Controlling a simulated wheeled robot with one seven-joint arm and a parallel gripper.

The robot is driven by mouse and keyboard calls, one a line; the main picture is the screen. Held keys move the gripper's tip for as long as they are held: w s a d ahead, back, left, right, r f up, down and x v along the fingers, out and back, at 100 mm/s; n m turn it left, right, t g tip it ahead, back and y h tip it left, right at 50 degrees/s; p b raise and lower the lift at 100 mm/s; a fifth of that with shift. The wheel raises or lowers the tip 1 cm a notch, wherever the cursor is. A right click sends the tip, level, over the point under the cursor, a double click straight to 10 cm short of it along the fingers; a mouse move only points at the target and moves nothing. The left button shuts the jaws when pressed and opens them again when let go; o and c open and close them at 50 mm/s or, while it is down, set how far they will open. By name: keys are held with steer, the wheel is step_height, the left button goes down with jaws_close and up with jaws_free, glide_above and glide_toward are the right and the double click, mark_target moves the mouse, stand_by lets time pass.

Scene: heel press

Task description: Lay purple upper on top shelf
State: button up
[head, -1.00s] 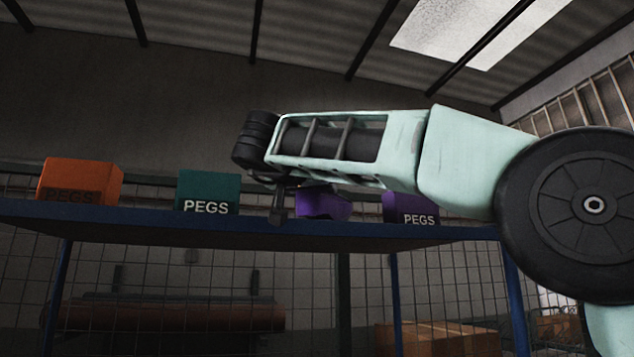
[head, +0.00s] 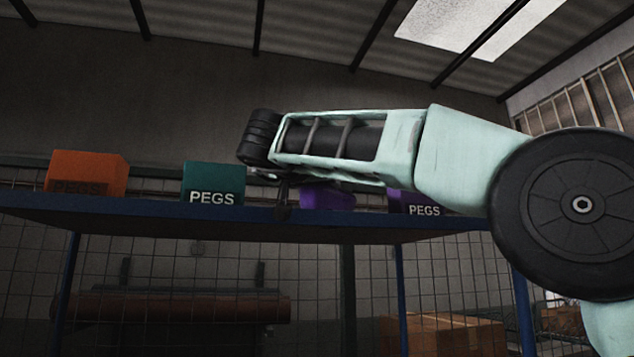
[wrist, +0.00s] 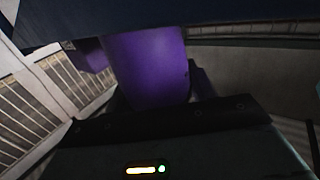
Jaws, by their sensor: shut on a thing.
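The purple upper (head: 328,199) shows in the head view just under my forearm, at the level of the blue top shelf (head: 130,215). Its lower part is cut off by the shelf edge, so I cannot tell whether it touches the shelf. My gripper (head: 283,205) is at the shelf's front edge, mostly hidden by my wrist, and is shut on the upper. In the wrist view the purple upper (wrist: 147,68) stands out ahead of the dark gripper body, and the fingertips are hidden. The dark shelf (wrist: 220,15) crosses the top of that view.
On the shelf stand an orange pegs box (head: 85,174), a teal pegs box (head: 213,184) and a purple pegs box (head: 422,207), partly covered by my arm. Free shelf room shows between the orange and teal boxes. Wire mesh (head: 330,270) lies below.

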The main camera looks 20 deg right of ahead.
steer(key=shift+f+b, duration=0.3)
steer(key=shift+f, duration=0.2)
steer(key=o, duration=1.2)
steer(key=shift+c, duration=0.2)
steer(key=shift+s+a+f, duration=0.1)
steer(key=b+v, duration=0.4)
steer(key=v, duration=1.3)
steer(key=shift+b, duration=0.3)
steer(key=shift+a, duration=0.2)
